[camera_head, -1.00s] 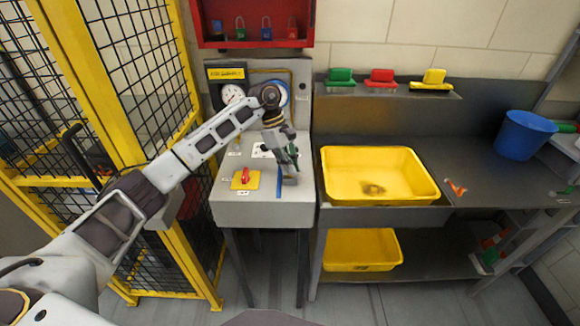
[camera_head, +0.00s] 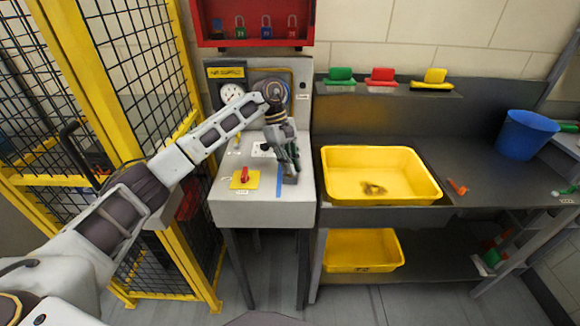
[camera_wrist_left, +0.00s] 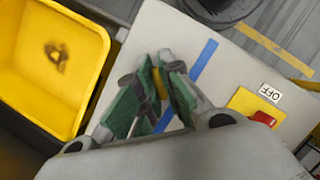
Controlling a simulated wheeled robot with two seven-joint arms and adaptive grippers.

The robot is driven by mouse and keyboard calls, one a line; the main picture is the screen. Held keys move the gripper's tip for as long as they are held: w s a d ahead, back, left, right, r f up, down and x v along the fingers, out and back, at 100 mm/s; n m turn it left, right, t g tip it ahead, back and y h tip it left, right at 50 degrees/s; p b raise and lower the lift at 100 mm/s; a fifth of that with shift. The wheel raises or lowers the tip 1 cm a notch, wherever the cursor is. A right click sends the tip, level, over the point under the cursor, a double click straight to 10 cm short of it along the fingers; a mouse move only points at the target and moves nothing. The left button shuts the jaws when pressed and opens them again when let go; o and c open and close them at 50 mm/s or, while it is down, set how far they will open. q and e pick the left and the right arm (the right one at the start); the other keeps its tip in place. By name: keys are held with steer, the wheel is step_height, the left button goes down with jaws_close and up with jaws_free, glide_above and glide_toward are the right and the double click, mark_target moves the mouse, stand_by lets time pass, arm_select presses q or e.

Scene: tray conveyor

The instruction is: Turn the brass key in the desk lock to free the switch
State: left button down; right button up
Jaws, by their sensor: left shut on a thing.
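My left gripper (camera_head: 290,172) points down over the right part of the grey desk (camera_head: 240,207). In the left wrist view its green-padded fingers (camera_wrist_left: 156,82) are closed on a small brass-coloured piece, the brass key (camera_wrist_left: 157,84). The desk lock is hidden under the fingers, so I cannot see how far the key is turned. The switch is a red knob (camera_head: 245,174) on a yellow plate (camera_head: 237,184), left of the gripper. In the left wrist view the red knob (camera_wrist_left: 263,118) sits beside an OFF label (camera_wrist_left: 270,92). My right gripper is not in view.
A blue tape strip (camera_head: 278,187) lies on the desk beside the gripper. A gauge panel (camera_head: 301,84) stands behind. A yellow mesh fence (camera_head: 182,75) is close on the left. A yellow tray (camera_head: 345,190) sits on the bench to the right.

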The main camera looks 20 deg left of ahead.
arm_select(q)
steer(key=shift+f+m, duration=0.25)
steer(key=shift+m, duration=0.15)
steer(key=shift+b, duration=0.3)
steer(key=shift+a+m+g+y+b, duration=0.1)
steer(key=shift+m+g+y+b, duration=0.45)
steer(key=shift+m, duration=0.95)
steer(key=shift+b, duration=0.3)
